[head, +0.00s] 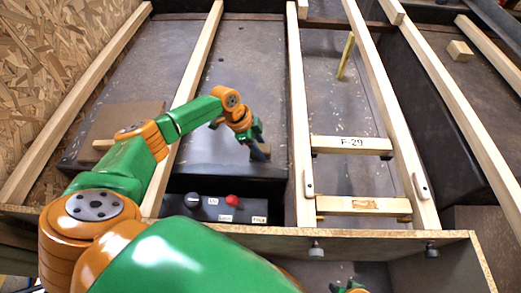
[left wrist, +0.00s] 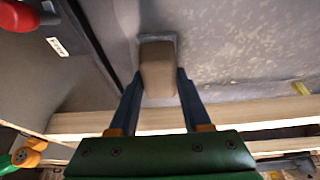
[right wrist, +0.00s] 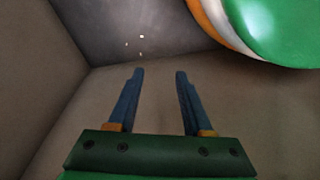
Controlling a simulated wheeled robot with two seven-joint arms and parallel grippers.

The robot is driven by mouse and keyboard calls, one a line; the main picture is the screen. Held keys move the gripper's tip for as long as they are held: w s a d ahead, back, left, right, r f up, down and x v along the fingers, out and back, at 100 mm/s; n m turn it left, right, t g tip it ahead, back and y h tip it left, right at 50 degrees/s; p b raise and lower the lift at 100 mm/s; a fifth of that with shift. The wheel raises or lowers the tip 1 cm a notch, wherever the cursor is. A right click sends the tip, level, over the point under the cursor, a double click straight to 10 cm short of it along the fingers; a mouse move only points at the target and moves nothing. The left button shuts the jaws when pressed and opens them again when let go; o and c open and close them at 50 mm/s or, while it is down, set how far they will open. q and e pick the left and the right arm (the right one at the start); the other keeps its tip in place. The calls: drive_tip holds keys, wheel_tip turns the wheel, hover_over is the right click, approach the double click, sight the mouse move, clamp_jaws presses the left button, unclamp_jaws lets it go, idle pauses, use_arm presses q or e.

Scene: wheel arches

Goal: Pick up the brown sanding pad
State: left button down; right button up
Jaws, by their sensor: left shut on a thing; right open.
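The brown sanding pad (left wrist: 157,68) is a small block with a grey edge at its far end, seen in the left wrist view. My left gripper (head: 259,153) is shut on it, one blue finger on each side. In the head view this gripper points down over the dark metal panel, and the pad is mostly hidden by the fingers. I cannot tell whether the pad touches the panel. My right gripper (right wrist: 158,74) is open and empty in the right wrist view, inside a brown-walled space.
A dark control box with a red button (head: 232,200) and a black knob (head: 193,199) sits in front of the panel. Wooden rails (head: 300,120) run front to back.

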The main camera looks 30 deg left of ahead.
sight(265, 147)
use_arm(q)
wheel_tip(265, 147, up, 3)
drive_tip(key=shift+r+p, duration=0.1)
drive_tip(key=shift+p, duration=0.9)
drive_tip(key=s+r+p, duration=0.7)
drive_tip(key=s+r, duration=0.2)
drive_tip(key=s, duration=0.5)
drive_tip(key=shift+d+r+p, duration=0.3)
drive_tip(key=shift+r, duration=0.1)
use_arm(e)
drive_tip(key=s+d+f, duration=0.1)
drive_tip(key=s+d, duration=0.4)
drive_tip(key=s, duration=0.4)
drive_tip(key=shift+s+d+f+g+h, duration=0.3)
drive_tip(key=shift+d+h, duration=0.05)
drive_tip(key=shift+h, duration=0.05)
